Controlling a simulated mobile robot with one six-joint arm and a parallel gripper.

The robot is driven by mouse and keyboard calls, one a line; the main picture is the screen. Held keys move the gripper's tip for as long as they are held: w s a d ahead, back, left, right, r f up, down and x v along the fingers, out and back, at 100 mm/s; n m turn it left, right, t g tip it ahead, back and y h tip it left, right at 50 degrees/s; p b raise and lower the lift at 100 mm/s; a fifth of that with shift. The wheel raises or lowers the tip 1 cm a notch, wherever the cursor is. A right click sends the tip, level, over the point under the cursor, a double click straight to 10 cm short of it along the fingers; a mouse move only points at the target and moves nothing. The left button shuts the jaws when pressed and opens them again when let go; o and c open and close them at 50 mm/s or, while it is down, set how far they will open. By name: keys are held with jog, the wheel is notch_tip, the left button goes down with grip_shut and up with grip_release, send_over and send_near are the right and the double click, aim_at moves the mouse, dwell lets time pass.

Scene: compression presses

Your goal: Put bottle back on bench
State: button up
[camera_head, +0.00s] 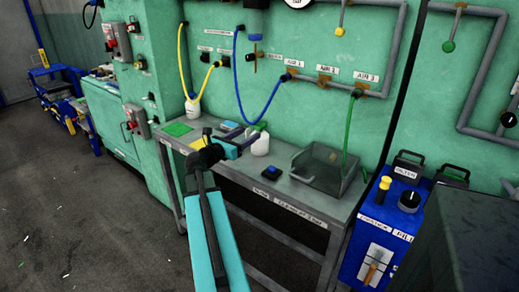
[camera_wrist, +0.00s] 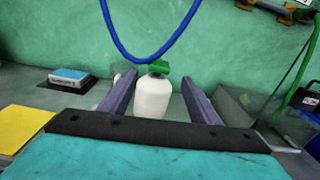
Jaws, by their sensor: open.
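A white bottle with a green cap (camera_wrist: 152,98) stands upright near the back of the grey bench, close to the green wall. In the head view the white bottle (camera_head: 261,146) is partly behind my gripper (camera_head: 238,146). In the wrist view my gripper (camera_wrist: 158,84) is open, with one finger on each side of the bottle. Whether the fingers touch it I cannot tell. The bottle's base is at the edge of the gripper body and may be partly hidden. The bench (camera_head: 291,222) has a labelled front edge.
A blue box (camera_wrist: 69,76) and a yellow pad (camera_wrist: 20,127) lie left. A blue hose (camera_wrist: 150,60) hangs above. A blue cabinet (camera_head: 390,225) stands right.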

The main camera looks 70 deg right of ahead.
aim_at(265, 123)
jog(key=shift+w+a+f+m+b, duration=0.2)
jog(key=shift+w+a+m+b, duration=0.15)
jog(key=shift+b, duration=2)
jog(key=shift+s+d, duration=0.1)
jog(key=x, duration=0.8)
jog(key=shift+d+r, duration=0.1)
jog(key=shift+d, duration=0.15)
jog(key=shift+d, duration=0.1)
jog(key=shift+r+x, duration=0.15)
jog(key=shift+x, duration=1.1)
jog(key=shift+r+x, duration=0.1)
jog(key=shift+x, duration=1.15)
jog(key=shift+s, duration=0.1)
